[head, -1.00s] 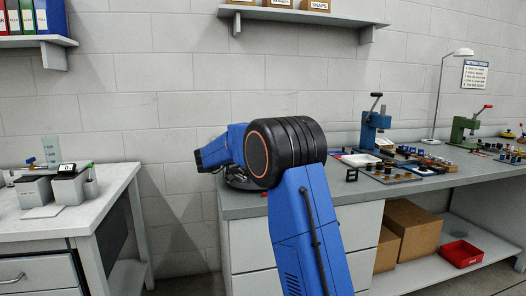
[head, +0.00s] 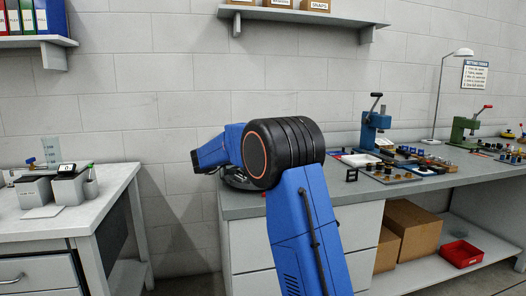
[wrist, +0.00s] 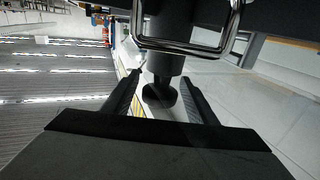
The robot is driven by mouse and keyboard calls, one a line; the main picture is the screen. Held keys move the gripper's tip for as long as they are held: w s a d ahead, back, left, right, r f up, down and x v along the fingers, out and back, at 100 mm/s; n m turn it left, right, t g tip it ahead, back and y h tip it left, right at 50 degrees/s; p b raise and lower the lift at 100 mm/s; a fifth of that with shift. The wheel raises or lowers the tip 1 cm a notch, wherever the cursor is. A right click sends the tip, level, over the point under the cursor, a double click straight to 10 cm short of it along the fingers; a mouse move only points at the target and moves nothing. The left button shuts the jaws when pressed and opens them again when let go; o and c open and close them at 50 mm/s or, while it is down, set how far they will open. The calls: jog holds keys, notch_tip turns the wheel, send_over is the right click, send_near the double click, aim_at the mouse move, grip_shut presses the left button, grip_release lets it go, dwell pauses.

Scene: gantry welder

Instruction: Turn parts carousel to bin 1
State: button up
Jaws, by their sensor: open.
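In the head view, the dark round edge of what looks like the parts carousel (head: 238,181) shows at the left end of the long bench. My blue and black arm hides most of it, and I cannot read any bin numbers. My gripper is hidden in the head view. In the wrist view, my gripper (wrist: 162,78) is open, its two dark fingers spread on either side of a dark post with a rounded black end (wrist: 160,94). I cannot tell whether the fingers touch it or whether it belongs to the carousel. A shiny metal loop (wrist: 186,48) crosses above.
The long grey bench (head: 350,205) carries a blue press (head: 373,130), trays of small parts and a green press (head: 462,131) to the right. A second table (head: 112,188) with grey containers stands at left, across a floor gap. Shelves hang above.

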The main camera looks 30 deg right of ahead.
jog(key=s+a, duration=0.1)
jog(key=a, duration=1.5)
jog(key=shift+s, duration=0.4)
